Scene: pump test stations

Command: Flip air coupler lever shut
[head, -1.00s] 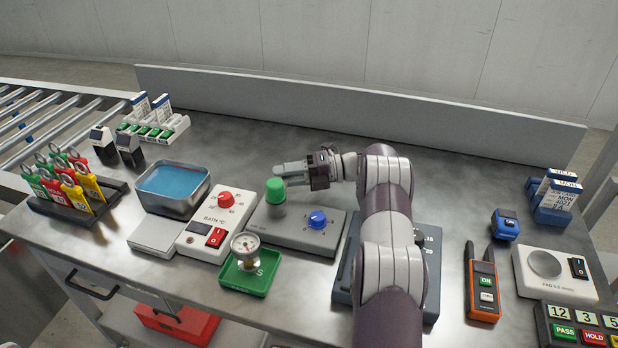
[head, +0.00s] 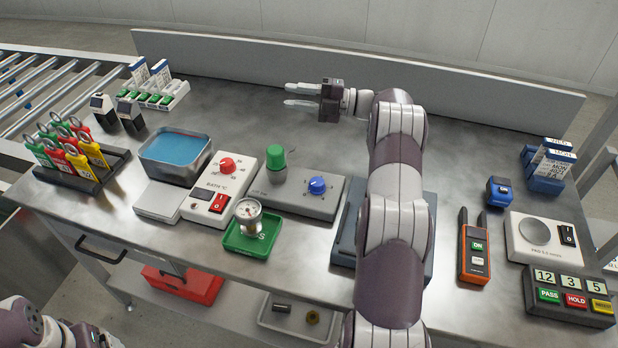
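A grey box (head: 322,206) with a blue knob (head: 317,185) stands mid-bench. On its left end is an upright grey cylinder with a green cap (head: 276,157), which looks like the air coupler. A small thin dark mark shows just right of the cap; I cannot tell if it is the lever or its position. My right gripper (head: 286,94) is beyond and above the cap, clear of it, fingers pointing left, apart and empty. Part of my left arm shows at the bottom left corner; its gripper is not visible.
A pressure gauge (head: 249,215) sits in a green tray (head: 238,244) in front of the box. A bath control unit (head: 219,190) and blue-filled basin (head: 175,155) stand left. An orange handheld device (head: 475,255) lies right. The bench's back middle is clear.

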